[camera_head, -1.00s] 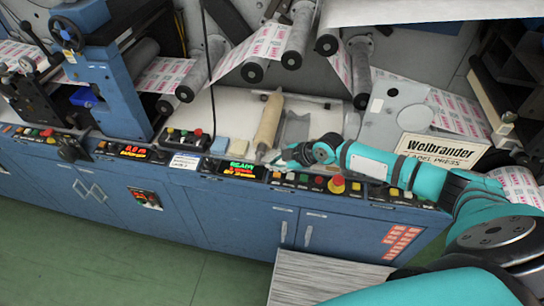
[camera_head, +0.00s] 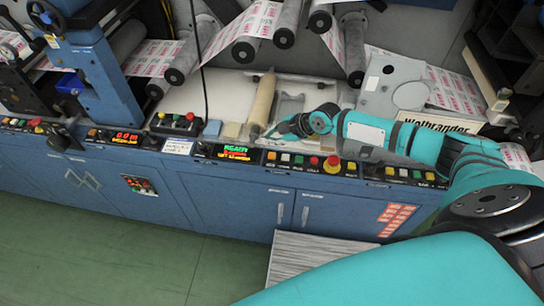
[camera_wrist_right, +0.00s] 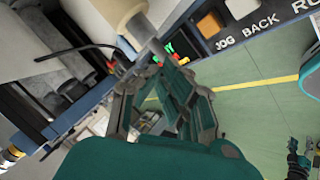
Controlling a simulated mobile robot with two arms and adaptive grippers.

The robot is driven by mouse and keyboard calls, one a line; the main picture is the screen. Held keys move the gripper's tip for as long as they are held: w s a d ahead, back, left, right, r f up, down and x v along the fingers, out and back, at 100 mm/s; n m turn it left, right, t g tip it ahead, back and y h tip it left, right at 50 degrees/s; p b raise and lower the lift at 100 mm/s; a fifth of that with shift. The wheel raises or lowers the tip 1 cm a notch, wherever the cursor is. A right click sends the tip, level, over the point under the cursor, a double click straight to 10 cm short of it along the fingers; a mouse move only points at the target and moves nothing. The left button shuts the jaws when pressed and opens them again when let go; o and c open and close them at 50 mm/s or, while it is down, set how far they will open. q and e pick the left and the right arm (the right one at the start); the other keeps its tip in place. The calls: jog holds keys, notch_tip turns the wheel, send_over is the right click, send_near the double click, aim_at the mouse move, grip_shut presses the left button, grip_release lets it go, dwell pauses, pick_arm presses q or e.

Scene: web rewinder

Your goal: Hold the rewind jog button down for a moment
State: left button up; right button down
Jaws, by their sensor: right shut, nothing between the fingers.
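The rewind jog button is the orange one (camera_wrist_right: 210,24) above the "JOG" label in the right wrist view; in the head view it is the small orange button (camera_head: 271,156) at the left of the button row. My right gripper (camera_head: 272,132) is shut and empty, a little above and behind this button in the head view. In the right wrist view its fingers (camera_wrist_right: 158,78) point toward the panel edge and display, left of the orange button. A gap shows between fingers and button.
The lit "READY" display (camera_head: 235,152) is left of the button. A white button (camera_head: 285,158) and a red mushroom button (camera_head: 333,161) are to its right. A tan roll (camera_head: 262,98) lies close behind my gripper. Open green floor (camera_head: 100,250) is in front.

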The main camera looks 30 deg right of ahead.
jog(key=b, duration=0.4)
send_over(271, 156)
notch_tip(271, 156, down, 6)
jog(key=shift+r, duration=0.2)
jog(key=shift+f, duration=0.25)
dwell(0.7)
jog(key=shift+f+b, duration=0.45)
jog(key=shift+b, duration=0.35)
jog(key=shift+s+f+b, duration=0.1)
jog(key=shift+f+b, duration=0.45)
jog(key=shift+b, duration=0.1)
dwell(0.4)
jog(key=shift+r, duration=0.1)
dwell(2.5)
jog(key=shift+r+p, duration=0.6)
jog(key=shift+r, duration=0.3)
